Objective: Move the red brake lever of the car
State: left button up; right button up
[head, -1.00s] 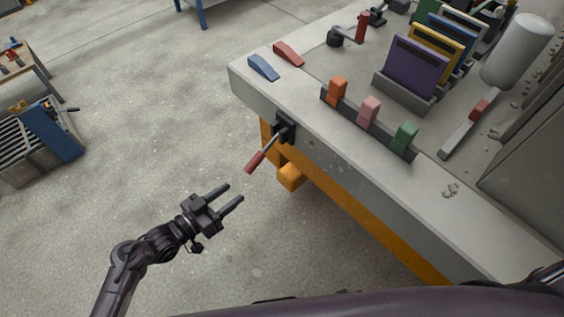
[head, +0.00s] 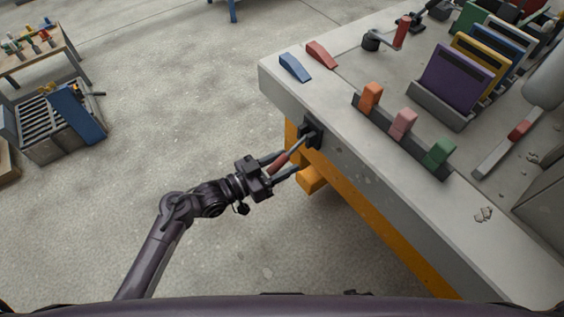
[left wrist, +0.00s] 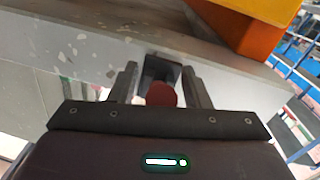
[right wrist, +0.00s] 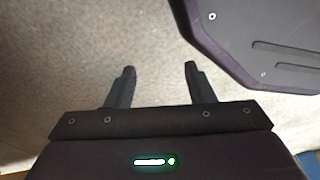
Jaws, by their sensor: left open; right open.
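The red brake lever (head: 279,162) sticks out from a black mount (head: 311,134) on the side of the concrete slab, its red handle pointing down and left. My left gripper (head: 285,168) is open, with its fingers on either side of the red handle. In the left wrist view the red handle end (left wrist: 161,94) sits between the two open fingers (left wrist: 160,88), with a gap visible on both sides. My right gripper (right wrist: 147,80) is open and empty in the right wrist view, over bare floor. It does not show in the head view.
The concrete slab (head: 400,215) carries red and blue pedals (head: 295,67), orange, pink and green blocks (head: 403,124), upright coloured panels (head: 455,80) and a flat red-gripped lever (head: 508,143). An orange block (head: 312,179) juts out below the mount.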

pick_arm(q)
grip_shut()
